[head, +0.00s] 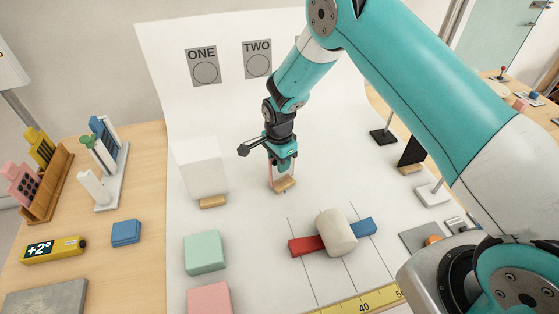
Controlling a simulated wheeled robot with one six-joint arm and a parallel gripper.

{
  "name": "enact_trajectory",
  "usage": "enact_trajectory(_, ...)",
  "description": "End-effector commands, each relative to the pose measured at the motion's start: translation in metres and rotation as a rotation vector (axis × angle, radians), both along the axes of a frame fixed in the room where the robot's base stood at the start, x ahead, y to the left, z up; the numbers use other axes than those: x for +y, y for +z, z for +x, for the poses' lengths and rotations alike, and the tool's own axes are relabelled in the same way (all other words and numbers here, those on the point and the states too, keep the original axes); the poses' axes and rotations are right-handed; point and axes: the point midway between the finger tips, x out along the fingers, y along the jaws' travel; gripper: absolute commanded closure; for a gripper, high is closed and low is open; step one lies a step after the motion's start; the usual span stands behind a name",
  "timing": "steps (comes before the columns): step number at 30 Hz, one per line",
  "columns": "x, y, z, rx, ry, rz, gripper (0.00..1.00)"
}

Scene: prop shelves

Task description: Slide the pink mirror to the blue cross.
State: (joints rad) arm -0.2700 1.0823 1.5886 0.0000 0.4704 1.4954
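My gripper (283,168) points down at the middle of the white sheet, directly over a small wooden base (284,186). Thin pink edges show on both sides of the fingers above this base; they look like the pink mirror (271,172), upright and mostly hidden by my gripper. The fingers are at the mirror, but I cannot tell whether they are shut on it. I cannot make out a blue cross; a tiny dark mark shows just in front of the base.
A white panel (202,165) stands left of my gripper, a black panel (412,152) to the right. In front are a green block (202,252), a pink block (210,298) and a cream cylinder (336,232) between red and blue bars. Sheet between panel and gripper is clear.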

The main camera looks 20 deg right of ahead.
Motion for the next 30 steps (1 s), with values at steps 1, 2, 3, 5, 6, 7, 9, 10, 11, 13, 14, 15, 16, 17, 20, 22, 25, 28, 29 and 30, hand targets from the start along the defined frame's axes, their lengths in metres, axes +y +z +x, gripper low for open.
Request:
enact_trajectory(1, 0.0, 0.0, 0.0, 0.0, 0.0, 0.0, 0.62)
enact_trajectory(2, 0.0, 0.0, 0.0, 0.0, 0.0, 0.0, 0.62)
enact_trajectory(3, 0.0, 0.0, 0.0, 0.0, 0.0, 0.0, 0.62)
enact_trajectory(5, 0.0, 0.0, 0.0, 0.0, 0.0, 0.0, 0.62)
enact_trajectory(6, 0.0, 0.0, 0.0, 0.0, 0.0, 0.0, 0.62)
enact_trajectory(7, 0.0, 0.0, 0.0, 0.0, 0.0, 0.0, 0.62)
enact_trajectory(9, 0.0, 0.001, 0.0, 0.0, 0.0, 0.0, 0.62)
enact_trajectory(10, 0.0, 0.002, 0.0, -0.001, 0.0, 0.0, 0.62)
enact_trajectory(11, 0.0, 0.004, 0.0, -0.001, 0.0, 0.0, 0.62)
enact_trajectory(13, 0.0, 0.012, 0.001, -0.003, 0.0, 0.001, 0.62)
enact_trajectory(14, 0.0, 0.016, 0.001, -0.004, 0.0, 0.001, 0.62)
enact_trajectory(15, 0.0, 0.024, 0.001, -0.005, 0.0, 0.002, 0.62)
enact_trajectory(16, 0.0, 0.029, 0.001, -0.004, 0.0, 0.001, 0.62)
enact_trajectory(17, 0.0, 0.037, 0.002, -0.007, 0.0, 0.002, 0.62)
enact_trajectory(20, 0.0, 0.062, 0.001, -0.006, 0.0, 0.002, 0.62)
enact_trajectory(22, 0.0, 0.08, 0.001, -0.007, 0.0, 0.001, 0.62)
enact_trajectory(25, 0.0, 0.106, 0.001, -0.007, 0.0, 0.002, 0.62)
enact_trajectory(28, 0.0, 0.13, 0.001, -0.006, 0.0, 0.002, 0.62)
enact_trajectory(29, 0.0, 0.136, 0.001, -0.005, 0.0, 0.002, 0.62)
enact_trajectory(30, 0.0, 0.144, 0.001, -0.005, 0.0, 0.002, 0.62)
